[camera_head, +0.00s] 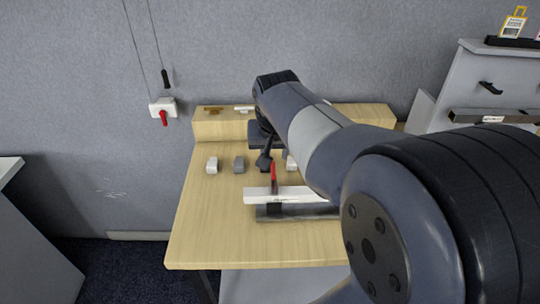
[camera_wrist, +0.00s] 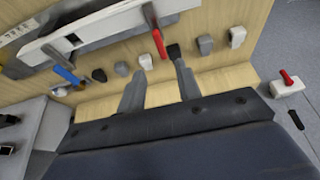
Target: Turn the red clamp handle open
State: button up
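The red clamp handle (camera_head: 274,178) stands up from the white bar on the table. In the wrist view the red handle (camera_wrist: 158,43) hangs from a dark pivot on the white bar (camera_wrist: 120,23). My gripper (camera_wrist: 159,62) is open and empty, its two grey fingers spread apart. The red handle's tip appears just beyond and between the fingertips; I cannot tell the exact gap. A blue handle (camera_wrist: 66,75) sits farther along the bar in the wrist view; my arm hides that part in the head view. My gripper (camera_head: 265,162) is small and dark in the head view.
White (camera_head: 212,165) and grey (camera_head: 239,164) blocks stand on the wooden table (camera_head: 210,225) behind the bar. A wall switch (camera_head: 160,107) with a red lever is at the left. A grey cabinet (camera_head: 490,80) stands at the right. The table's left front is clear.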

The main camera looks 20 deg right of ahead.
aim_at(273, 169)
jog(key=x, duration=0.8)
jog(key=shift+w+f, duration=0.1)
jog(key=shift+f, duration=0.2)
jog(key=shift+c, duration=0.4)
grip_shut()
